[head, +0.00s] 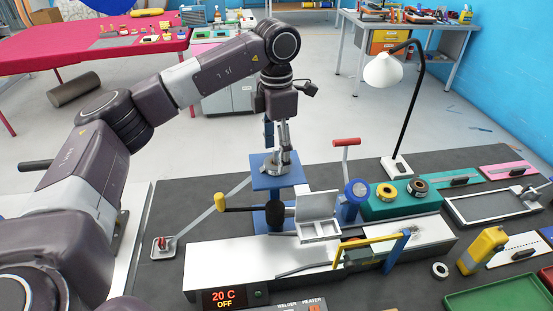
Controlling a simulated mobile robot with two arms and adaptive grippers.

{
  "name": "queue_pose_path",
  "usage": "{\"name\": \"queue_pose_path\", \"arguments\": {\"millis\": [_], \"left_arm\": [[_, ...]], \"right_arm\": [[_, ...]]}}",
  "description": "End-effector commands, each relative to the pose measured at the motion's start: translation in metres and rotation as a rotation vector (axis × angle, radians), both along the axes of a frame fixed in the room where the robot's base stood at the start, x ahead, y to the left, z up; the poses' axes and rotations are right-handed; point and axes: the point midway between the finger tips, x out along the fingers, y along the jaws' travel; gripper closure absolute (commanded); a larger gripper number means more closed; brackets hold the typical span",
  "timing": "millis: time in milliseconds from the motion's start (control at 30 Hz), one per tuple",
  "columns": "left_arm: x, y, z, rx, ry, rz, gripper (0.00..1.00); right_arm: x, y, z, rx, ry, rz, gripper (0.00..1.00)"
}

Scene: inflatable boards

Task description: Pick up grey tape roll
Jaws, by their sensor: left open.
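A dark grey ring-shaped roll (422,190) sits on top of a green block (405,209), right of a yellow roll (385,200). I cannot tell for certain which of the two is the grey tape roll. My left gripper (280,162) points down over a blue stand (294,178), well left of both rings. It is open, and its fingers overlap the stand's metal top in the picture, so contact is unclear. My right gripper is not in view.
A white welder and heater machine (220,262) with levers fills the front middle. A blue roller with a red-handled lever stands left of the green block. A white-shaded lamp (384,72) rises behind it. A yellow tool (482,248) and green tray (497,298) are front right.

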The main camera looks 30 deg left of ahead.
Motion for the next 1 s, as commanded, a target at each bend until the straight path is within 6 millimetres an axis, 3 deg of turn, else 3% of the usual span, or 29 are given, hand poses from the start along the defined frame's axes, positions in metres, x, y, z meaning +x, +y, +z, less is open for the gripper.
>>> {"name": "queue_pose_path", "arguments": {"millis": [200,433,833,1000], "left_arm": [[0.0,0.0,-0.021,0.0,0.0,0.0,0.36],[0.0,0.0,-0.022,-0.001,-0.001,0.0,0.37],[0.0,0.0,-0.022,-0.001,-0.001,0.0,0.81],[0.0,0.0,-0.021,-0.001,-0.001,0.0,0.81]], "right_arm": [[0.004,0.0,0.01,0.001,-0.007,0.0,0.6],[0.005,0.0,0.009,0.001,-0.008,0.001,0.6],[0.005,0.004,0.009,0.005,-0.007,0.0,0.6],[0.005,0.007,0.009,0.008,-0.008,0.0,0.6]]}}
